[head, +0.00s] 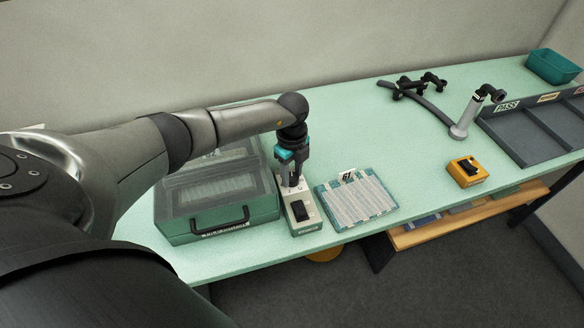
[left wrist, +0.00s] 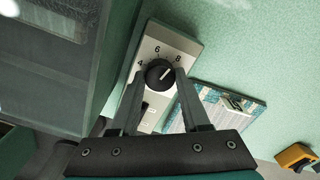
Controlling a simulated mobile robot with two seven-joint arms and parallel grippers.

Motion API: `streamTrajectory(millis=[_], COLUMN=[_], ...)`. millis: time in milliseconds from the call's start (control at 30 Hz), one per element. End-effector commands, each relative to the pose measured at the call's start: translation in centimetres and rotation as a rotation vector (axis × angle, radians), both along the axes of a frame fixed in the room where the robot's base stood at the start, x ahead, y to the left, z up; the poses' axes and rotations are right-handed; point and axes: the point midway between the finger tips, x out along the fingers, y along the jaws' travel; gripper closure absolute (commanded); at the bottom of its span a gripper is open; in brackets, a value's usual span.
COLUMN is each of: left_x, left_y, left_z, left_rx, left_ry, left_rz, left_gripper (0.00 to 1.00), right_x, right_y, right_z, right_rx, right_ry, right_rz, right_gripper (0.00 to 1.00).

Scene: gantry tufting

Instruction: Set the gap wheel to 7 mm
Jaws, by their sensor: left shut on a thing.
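The gap wheel (left wrist: 159,75) is a round black knob on a pale panel, with the numbers 4, 6 and 8 around its far side in the left wrist view. Its white pointer line slants up and right, on the side of the 8; the exact reading is too small to tell. My left gripper (left wrist: 160,78) has one finger on each side of the wheel and is shut on it. In the head view my left gripper (head: 292,180) points down onto the far end of the grey control box (head: 303,222), hiding the wheel. My right gripper is not in view.
A green case with a clear lid (head: 222,214) stands close on the left of the box. A striped tufted sample (head: 356,199) lies close on its right. A yellow box (head: 465,171), a lamp-like stand (head: 460,130) and a sorting tray (head: 520,135) are farther right.

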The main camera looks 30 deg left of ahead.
Motion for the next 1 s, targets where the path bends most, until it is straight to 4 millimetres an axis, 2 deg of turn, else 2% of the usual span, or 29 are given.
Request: streamTrajectory(millis=[100, 400, 967, 1000], left_x=[0.1, 0.1, 0.1, 0.1], left_y=[0.0, 0.1, 0.1, 0.1], left_z=[0.3, 0.2, 0.1, 0.1], left_rx=[0.0, 0.001, 0.002, 0.002], left_ry=[-0.001, -0.003, -0.003, -0.003], left_rz=[0.081, 0.206, 0.238, 0.238], left_gripper=[1.0, 1.0, 1.0, 0.53], right_x=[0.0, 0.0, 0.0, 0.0], right_y=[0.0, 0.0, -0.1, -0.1], right_z=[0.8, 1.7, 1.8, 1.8], right_rx=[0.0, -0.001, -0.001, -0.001], right_ry=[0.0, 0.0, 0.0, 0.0], right_rz=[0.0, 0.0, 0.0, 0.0], right_gripper=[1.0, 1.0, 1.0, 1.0])
